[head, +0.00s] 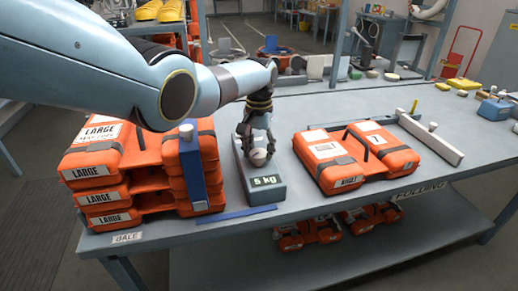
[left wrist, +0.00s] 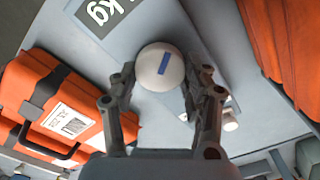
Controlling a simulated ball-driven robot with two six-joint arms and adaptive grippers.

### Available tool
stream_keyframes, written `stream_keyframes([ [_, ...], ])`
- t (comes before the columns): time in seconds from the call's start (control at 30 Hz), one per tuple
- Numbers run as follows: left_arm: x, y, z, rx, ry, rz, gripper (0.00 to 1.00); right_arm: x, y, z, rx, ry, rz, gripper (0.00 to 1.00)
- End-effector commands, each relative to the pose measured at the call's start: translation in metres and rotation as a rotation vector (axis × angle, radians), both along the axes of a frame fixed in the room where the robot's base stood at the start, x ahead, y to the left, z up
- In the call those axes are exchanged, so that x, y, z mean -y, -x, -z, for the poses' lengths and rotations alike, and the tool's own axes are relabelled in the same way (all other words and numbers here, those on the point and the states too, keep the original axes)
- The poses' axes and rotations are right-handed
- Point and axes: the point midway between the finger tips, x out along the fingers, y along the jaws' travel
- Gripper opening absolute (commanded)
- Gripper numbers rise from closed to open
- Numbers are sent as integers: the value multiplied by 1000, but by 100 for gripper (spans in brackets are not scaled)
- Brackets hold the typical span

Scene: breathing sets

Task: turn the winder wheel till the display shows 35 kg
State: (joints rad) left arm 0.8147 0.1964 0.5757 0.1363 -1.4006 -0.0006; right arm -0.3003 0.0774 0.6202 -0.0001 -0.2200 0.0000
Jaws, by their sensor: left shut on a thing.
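The winder wheel is a white round knob with a blue stripe, in the left wrist view (left wrist: 152,62); in the head view (head: 258,156) it is partly covered by my fingers. It sits on a grey box unit (head: 276,193) on the table. In the left wrist view the display (left wrist: 100,12) is cut off and only "kg" shows. My left gripper (head: 257,146) reaches down from above and is shut on the wheel, a finger on either side. My right gripper is not in view.
A stack of orange cases (head: 105,195) marked LARGE, with a blue upright post (head: 191,165), stands close left of the unit. An orange case (head: 350,160) lies close right. A blue strip (head: 236,220) lies in front. The table (head: 440,170) has free room at right.

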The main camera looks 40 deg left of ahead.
Motion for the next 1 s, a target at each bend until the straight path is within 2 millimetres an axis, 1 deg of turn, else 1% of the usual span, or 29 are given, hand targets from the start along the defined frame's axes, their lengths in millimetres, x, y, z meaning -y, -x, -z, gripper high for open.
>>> stream_keyframes([
  [0.33, 0, -1, 0, 3, 0, 1, 15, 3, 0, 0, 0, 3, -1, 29],
  [0.37, 0, -1, 0, 3, 0, 1, 50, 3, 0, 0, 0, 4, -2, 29],
  [0.5, 0, -1, 0, 2, 0, 1, 68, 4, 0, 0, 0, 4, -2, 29],
  [0.53, 0, -1, 0, 2, 0, 1, 71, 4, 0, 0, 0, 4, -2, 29],
  [0.83, 0, 0, -2, 2, 0, 0, 71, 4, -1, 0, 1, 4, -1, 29],
  [0.93, 0, -1, -8, 3, 0, 0, 71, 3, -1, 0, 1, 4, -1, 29],
  [1.0, 0, -2, -17, 5, -1, 0, 71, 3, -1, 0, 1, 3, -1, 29],
])
